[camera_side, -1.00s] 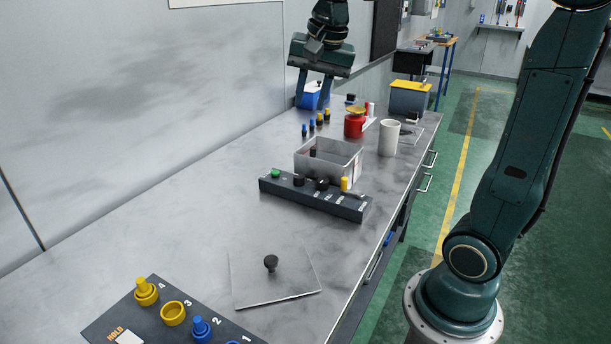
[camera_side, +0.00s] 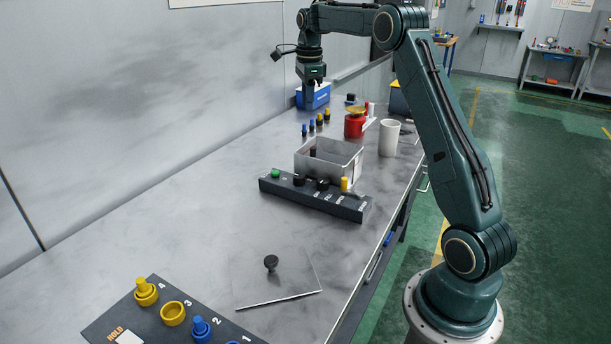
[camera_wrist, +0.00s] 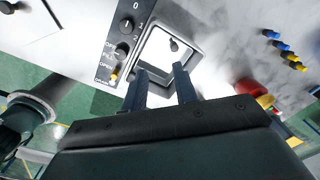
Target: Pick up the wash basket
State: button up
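A grey open-topped metal box (camera_side: 345,172) stands behind the dark control panel, with a dark upright knob (camera_side: 313,152) inside it. In the wrist view the box (camera_wrist: 193,62) lies just beyond my fingertips, and the knob (camera_wrist: 174,46) shows within its opening. I cannot tell for sure whether this knob is the wash basket's handle; the basket itself is not clearly seen. My gripper (camera_side: 310,105) points down beyond the box, above the bench's far part. In the wrist view my gripper (camera_wrist: 160,70) has its two fingers apart with nothing between them.
The control panel (camera_side: 315,200) borders the box's near side. Blue and yellow pegs (camera_side: 316,123), a red can (camera_side: 354,126) and a white cylinder (camera_side: 389,138) stand behind it. A blue box (camera_side: 318,96) sits farther back.

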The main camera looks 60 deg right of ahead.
aim_at(314, 148)
jog(key=d+f+m, duration=0.3)
jog(key=d+f, duration=0.1)
jog(key=d, duration=0.1)
jog(key=shift+w+g, duration=0.2)
jog(key=shift+g, duration=0.1)
jog(key=shift+f, duration=0.2)
jog(key=shift+f, duration=4.15)
jog(key=shift+a+f, duration=0.15)
jog(key=shift+f, duration=2.45)
grip_shut()
